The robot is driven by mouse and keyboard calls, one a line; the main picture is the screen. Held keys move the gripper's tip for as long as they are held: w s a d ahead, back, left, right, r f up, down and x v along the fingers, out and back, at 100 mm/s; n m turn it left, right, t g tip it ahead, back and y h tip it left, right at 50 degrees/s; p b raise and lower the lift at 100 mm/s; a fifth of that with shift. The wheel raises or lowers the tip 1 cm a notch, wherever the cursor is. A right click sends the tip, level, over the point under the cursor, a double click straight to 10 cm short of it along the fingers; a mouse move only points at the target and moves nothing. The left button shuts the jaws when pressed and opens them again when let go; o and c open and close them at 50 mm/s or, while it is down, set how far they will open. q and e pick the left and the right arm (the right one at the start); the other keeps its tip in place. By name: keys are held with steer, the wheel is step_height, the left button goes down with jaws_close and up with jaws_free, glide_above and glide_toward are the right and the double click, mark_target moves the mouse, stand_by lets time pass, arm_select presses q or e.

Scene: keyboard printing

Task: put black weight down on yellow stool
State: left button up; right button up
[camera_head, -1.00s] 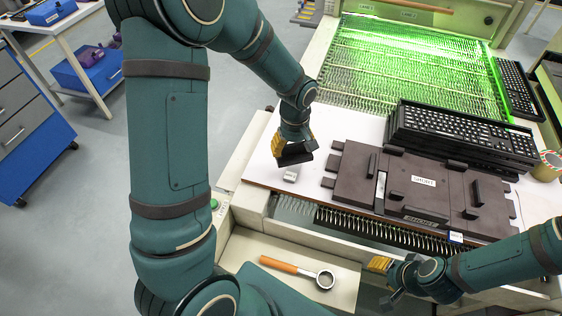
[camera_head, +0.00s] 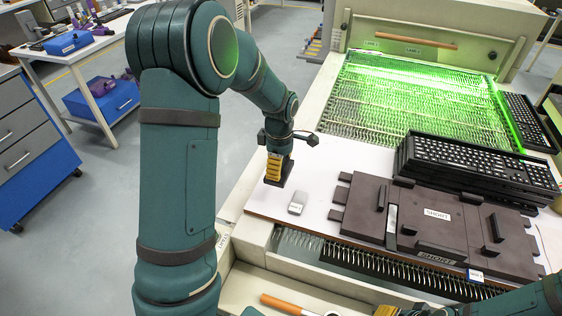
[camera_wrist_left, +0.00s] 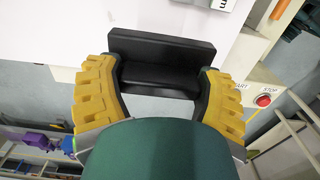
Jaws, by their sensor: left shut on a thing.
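My left gripper (camera_head: 279,168), with yellow fingers, is shut on the black weight (camera_head: 275,182). It holds it at the left edge of the white board, beside the small silver block (camera_head: 297,202); I cannot tell whether the weight touches the board. In the left wrist view the black weight (camera_wrist_left: 160,62) is an L-shaped block between the two yellow fingers (camera_wrist_left: 158,88). I see no yellow stool in either view. Only a bit of my right gripper (camera_head: 386,311) shows at the bottom edge, its fingers mostly cut off.
The brown jig plate (camera_head: 465,238) marked SHORT lies right of the silver block. Stacked black keyboards (camera_head: 470,165) stand behind it, near the green-lit machine bed (camera_head: 420,100). A blue drawer cabinet (camera_head: 42,180) and a white table (camera_head: 75,48) stand left across open floor.

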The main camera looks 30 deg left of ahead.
arm_select(q)
steer(key=shift+f+b, duration=0.65)
steer(key=shift+f, duration=2.1)
steer(key=shift+f, duration=0.1)
steer(key=o, duration=1.2)
steer(key=shift+o, duration=0.2)
